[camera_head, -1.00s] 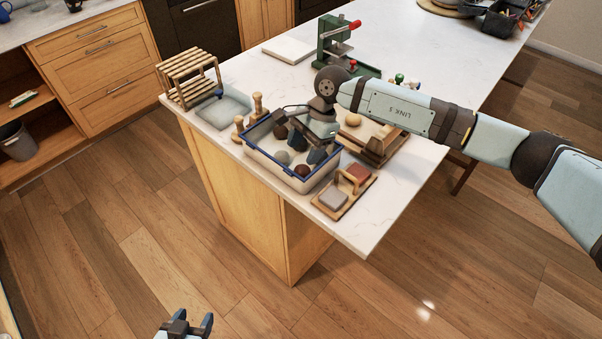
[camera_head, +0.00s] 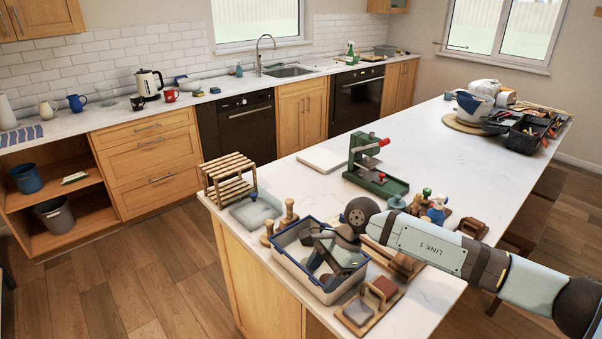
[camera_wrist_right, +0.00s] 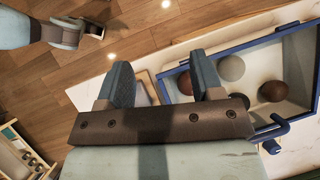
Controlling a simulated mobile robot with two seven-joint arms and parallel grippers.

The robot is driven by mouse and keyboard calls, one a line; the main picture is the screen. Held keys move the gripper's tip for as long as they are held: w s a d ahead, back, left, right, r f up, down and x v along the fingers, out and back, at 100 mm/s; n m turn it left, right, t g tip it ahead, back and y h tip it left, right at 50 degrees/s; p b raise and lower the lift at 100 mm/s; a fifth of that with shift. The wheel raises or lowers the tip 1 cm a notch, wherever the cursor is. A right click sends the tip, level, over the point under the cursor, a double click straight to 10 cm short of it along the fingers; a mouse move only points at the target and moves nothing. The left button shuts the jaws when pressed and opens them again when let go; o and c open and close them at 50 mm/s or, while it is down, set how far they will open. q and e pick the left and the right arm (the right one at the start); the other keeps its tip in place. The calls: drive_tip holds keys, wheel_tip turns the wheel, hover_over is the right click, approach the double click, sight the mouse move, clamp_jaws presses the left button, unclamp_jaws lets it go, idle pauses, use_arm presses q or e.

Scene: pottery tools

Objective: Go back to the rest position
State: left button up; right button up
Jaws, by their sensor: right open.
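My right gripper (camera_head: 328,262) is over the blue-rimmed bin (camera_head: 332,296) on the island, its arm coming in from the right. In the right wrist view its two blue-grey fingers (camera_wrist_right: 160,62) are spread, with nothing between them. One finger overlaps the bin's edge; the other is over the outside. Balls lie in the bin, among them a grey ball (camera_wrist_right: 231,68) and a brown ball (camera_wrist_right: 272,90). A pale arm with a dark end (camera_wrist_right: 78,34), seemingly my left, shows at the upper left of the wrist view; its jaws are unclear.
Close around the bin stand a wooden rack (camera_head: 229,180), wooden stamps (camera_head: 289,213), a small wooden tray with blocks (camera_head: 368,306) and a green press (camera_head: 376,167). A black tool caddy (camera_head: 528,134) is at the far right. The island's middle top is clear.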

drive_tip(key=s+a+r+m+t+y, duration=0.5)
drive_tip(key=s+a+r+m+y, duration=0.3)
drive_tip(key=a+r+m+y, duration=0.35)
drive_tip(key=w+d+m+t+h, duration=0.1)
drive_tip(key=d+m+t+h, duration=0.55)
drive_tip(key=m, duration=0.75)
drive_tip(key=w+d+m+t+h, duration=0.1)
drive_tip(key=d+m+t+h, duration=0.2)
drive_tip(key=d+m+t, duration=0.8)
drive_tip(key=s+d+f+m+g+h, duration=0.45)
drive_tip(key=f+m+h, duration=0.2)
drive_tip(key=m, duration=0.55)
drive_tip(key=s+d+f+m+g, duration=0.3)
drive_tip(key=s+f+g, duration=0.1)
drive_tip(key=s, duration=0.4)
drive_tip(key=s+d+f+m+g+h, duration=0.1)
drive_tip(key=s+d+f+m+g, duration=0.2)
drive_tip(key=s, duration=0.4)
drive_tip(key=s+d+f+m+g, duration=0.25)
drive_tip(key=s+f+g, duration=0.2)
drive_tip(key=s, duration=0.35)
drive_tip(key=w+a+f+t+y+p, duration=0.2)
drive_tip(key=w+a+f+t, duration=0.4)
drive_tip(key=f, duration=0.5)
drive_tip(key=shift+w+a+y, duration=0.15)
drive_tip(key=shift+a+y, duration=0.3)
drive_tip(key=shift+a, duration=0.25)
